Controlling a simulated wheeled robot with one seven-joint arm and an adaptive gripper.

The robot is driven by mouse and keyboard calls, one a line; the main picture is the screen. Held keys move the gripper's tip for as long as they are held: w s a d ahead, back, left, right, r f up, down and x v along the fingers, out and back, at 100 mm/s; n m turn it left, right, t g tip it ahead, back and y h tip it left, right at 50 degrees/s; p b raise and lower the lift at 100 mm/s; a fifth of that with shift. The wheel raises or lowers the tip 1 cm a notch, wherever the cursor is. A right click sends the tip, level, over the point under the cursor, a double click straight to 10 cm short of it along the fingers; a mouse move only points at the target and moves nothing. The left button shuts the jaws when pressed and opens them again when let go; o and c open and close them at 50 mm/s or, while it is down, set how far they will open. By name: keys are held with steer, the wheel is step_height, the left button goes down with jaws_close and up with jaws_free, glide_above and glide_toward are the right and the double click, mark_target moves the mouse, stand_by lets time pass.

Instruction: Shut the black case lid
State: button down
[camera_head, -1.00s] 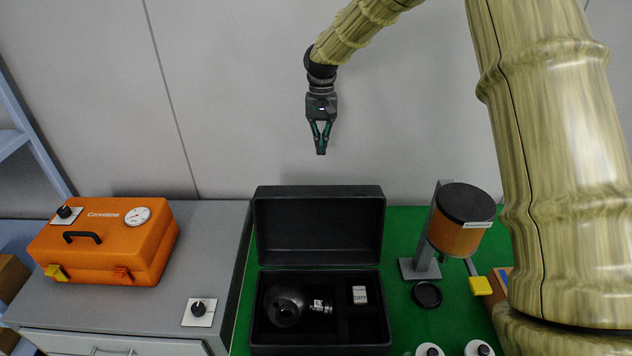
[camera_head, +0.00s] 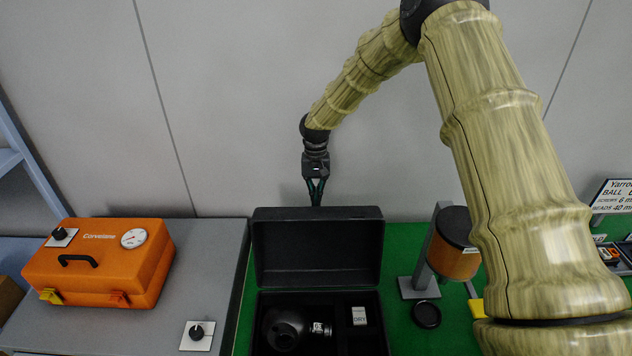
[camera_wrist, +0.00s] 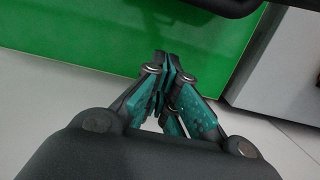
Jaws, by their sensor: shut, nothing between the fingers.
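The black case (camera_head: 262,322) stands open on the green surface, and its lid (camera_head: 318,250) is raised upright at the back. Inside the case lie a dark round device with a metal fitting (camera_head: 290,328) and a small white labelled box (camera_head: 359,316). My gripper (camera_head: 316,202) is shut and empty, pointing down at the lid's top edge, seemingly behind it. Its fingertips are at or just past the edge; I cannot tell whether they touch. In the wrist view my closed fingers (camera_wrist: 165,60) show over the green face, with a dark edge (camera_wrist: 215,5) at the top.
An orange case (camera_head: 100,262) sits on the grey cabinet (camera_head: 215,265) at left. An orange canister with a dark top (camera_head: 453,245) on a grey stand and a black round cap (camera_head: 426,314) are right of the black case. The wall is close behind.

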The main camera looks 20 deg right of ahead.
steer(key=shift+s+a+r+p, duration=0.15)
steer(key=shift+s+r+p, duration=0.25)
steer(key=shift+s, duration=0.2)
steer(key=shift+s+a+r+p, duration=0.25)
steer(key=shift+s+p, duration=0.1)
steer(key=shift+s, duration=0.25)
steer(key=shift+s+a+r+p, duration=0.1)
steer(key=shift+s+r+p, duration=0.3)
steer(key=shift+s, duration=0.2)
steer(key=shift+s, duration=0.1)
steer(key=shift+s+a+r+t+b, duration=0.25)
steer(key=shift+s+r+t+b, duration=0.15)
steer(key=shift+r+t+b, duration=0.25)
steer(key=shift+s+f, duration=0.1)
